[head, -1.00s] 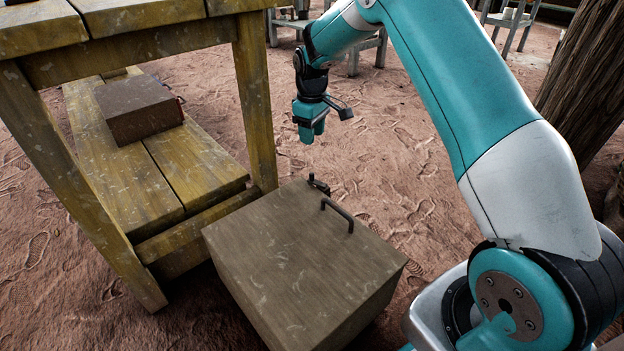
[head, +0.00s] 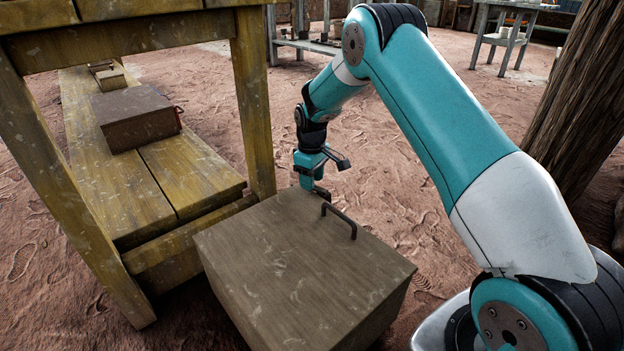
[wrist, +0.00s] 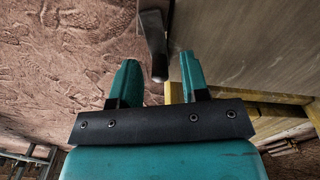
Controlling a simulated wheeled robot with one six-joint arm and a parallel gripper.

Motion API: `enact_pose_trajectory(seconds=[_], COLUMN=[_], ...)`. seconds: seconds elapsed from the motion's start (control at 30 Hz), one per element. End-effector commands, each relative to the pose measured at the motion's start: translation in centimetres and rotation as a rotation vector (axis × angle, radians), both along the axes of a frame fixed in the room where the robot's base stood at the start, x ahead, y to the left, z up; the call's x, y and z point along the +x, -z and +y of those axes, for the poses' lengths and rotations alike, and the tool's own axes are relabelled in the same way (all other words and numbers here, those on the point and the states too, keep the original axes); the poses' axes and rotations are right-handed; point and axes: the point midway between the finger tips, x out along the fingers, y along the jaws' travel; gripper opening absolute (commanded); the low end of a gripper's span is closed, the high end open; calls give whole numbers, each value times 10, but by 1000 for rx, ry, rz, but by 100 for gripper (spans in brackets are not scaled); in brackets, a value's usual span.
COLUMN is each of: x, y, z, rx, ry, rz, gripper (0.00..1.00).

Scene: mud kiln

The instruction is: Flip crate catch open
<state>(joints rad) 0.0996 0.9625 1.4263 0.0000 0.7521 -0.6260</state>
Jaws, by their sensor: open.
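The crate (head: 300,262) is a brown box with a flat lid on the ground, with a dark bar handle (head: 340,221) on top near its far edge. My gripper (head: 307,182) points down at the crate's far edge, beside the catch (head: 322,193), which is mostly hidden behind it in the head view. In the wrist view the catch (wrist: 153,42) is a dark lever whose end shows between my two open fingers. The crate's face (wrist: 245,45) is right of it. I cannot tell whether either finger touches the lever.
A yellow wooden table (head: 258,105) stands left of the crate, with a low shelf (head: 195,175) carrying a brown box (head: 135,118). A thick wooden post (head: 575,105) rises at the right. Sandy ground (head: 400,180) lies open beyond the crate.

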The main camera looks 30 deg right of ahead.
Motion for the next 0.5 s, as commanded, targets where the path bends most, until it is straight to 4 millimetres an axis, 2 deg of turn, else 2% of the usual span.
enact_pose_trajectory(seconds=[0.03, 0.2, 0.23, 0.5], x=[0, 0, 0, 1], y=[0, 0, 0, -6], z=[0, 0, 0, -2], rx=[0, 0, 0, 1], ry=[0, 0, 0, 53], rz=[0, 0, 0, 3], gripper=[42, 3, 0, 0])
